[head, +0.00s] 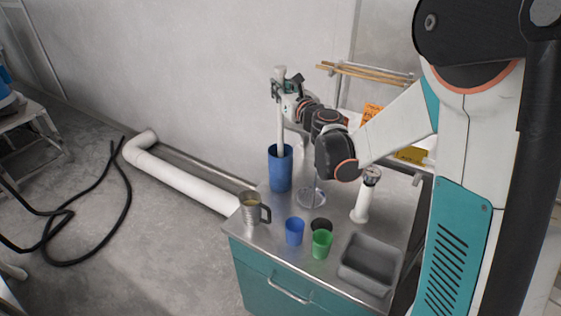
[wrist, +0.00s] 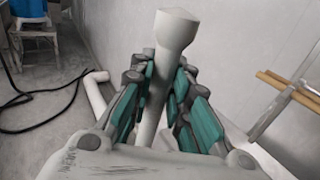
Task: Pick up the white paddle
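The white paddle (head: 281,128) stands nearly upright, with its lower end inside the tall blue container (head: 280,172) at the back left of the steel counter. My gripper (head: 279,88) is at the upper part of its shaft, just below the wide top end. In the wrist view, the paddle (wrist: 175,38) runs between the two teal-padded fingers of my gripper (wrist: 165,85), which lie close along both sides of the shaft. The fingers appear closed around it. The paddle's lower end is hidden in the container.
A metal mug (head: 251,211), a blue cup (head: 294,231), a green cup (head: 321,243) and a grey tray (head: 368,262) stand on the counter (head: 283,257). A white hand grinder (head: 363,203) stands to the right. Wooden sticks (head: 366,73) lie on a rack behind.

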